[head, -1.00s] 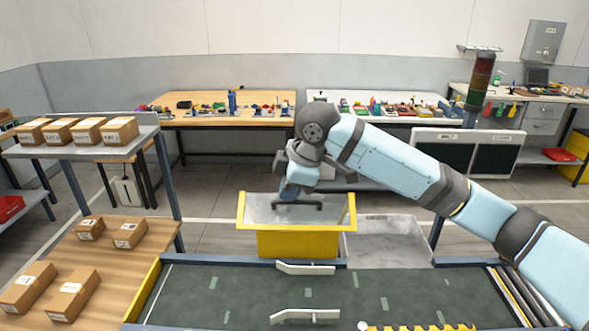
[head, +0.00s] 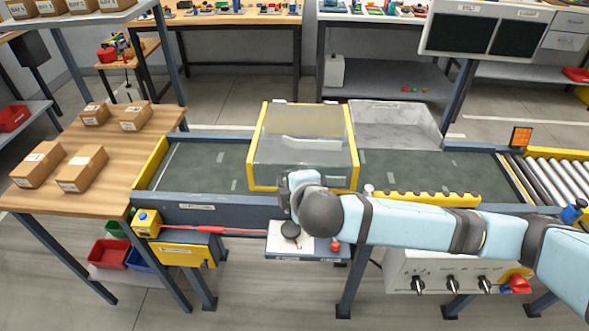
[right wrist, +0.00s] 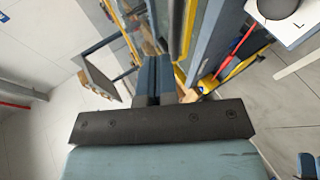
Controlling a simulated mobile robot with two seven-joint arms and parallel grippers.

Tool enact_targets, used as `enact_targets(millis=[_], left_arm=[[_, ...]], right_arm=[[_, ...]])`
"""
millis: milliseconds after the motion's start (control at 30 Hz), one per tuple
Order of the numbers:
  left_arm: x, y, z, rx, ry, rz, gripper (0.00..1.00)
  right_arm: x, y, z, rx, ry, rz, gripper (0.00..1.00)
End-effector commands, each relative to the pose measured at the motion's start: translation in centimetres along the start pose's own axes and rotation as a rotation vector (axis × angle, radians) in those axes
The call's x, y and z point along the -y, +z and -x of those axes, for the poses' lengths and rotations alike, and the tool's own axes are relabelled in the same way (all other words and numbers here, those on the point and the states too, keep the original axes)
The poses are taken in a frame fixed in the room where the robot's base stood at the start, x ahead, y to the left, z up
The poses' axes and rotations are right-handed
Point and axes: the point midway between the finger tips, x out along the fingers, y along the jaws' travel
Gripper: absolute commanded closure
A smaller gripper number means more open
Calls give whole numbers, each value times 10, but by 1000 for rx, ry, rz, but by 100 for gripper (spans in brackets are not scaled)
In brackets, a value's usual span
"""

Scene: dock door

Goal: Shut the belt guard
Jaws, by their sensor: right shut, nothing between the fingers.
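The belt guard (head: 262,150), a clear panel in a yellow frame, is down across the middle of the conveyor belt (head: 205,172) in the head view. Its near edge is by the belt's front rail; whether it touches the rail, I cannot tell. A pale bracket shows through the panel.
A grey bin (head: 395,122) stands behind the belt, right of the guard. A yellow toothed strip (head: 430,198) runs along the front rail. A control box with knobs (head: 450,270) hangs below. Cartons lie on the wooden table (head: 125,165) at left.

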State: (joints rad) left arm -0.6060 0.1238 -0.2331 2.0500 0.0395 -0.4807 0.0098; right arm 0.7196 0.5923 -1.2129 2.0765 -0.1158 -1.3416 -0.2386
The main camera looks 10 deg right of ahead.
Motion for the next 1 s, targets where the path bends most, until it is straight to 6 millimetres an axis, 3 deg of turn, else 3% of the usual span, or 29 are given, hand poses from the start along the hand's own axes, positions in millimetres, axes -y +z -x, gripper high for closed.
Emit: enact_targets(millis=[33,100,300,1000], left_arm=[[0,5,-6,0,0,8,57],[-1,6,-8,-5,-1,9,57],[-4,0,-9,-28,2,1,57],[-1,4,-5,-18,4,-16,57]], right_arm=[[14,1,-7,1,1,0,100],[22,2,-12,1,0,-1,100],[38,3,-22,1,1,-1,100],[40,6,-25,4,-2,0,100]])
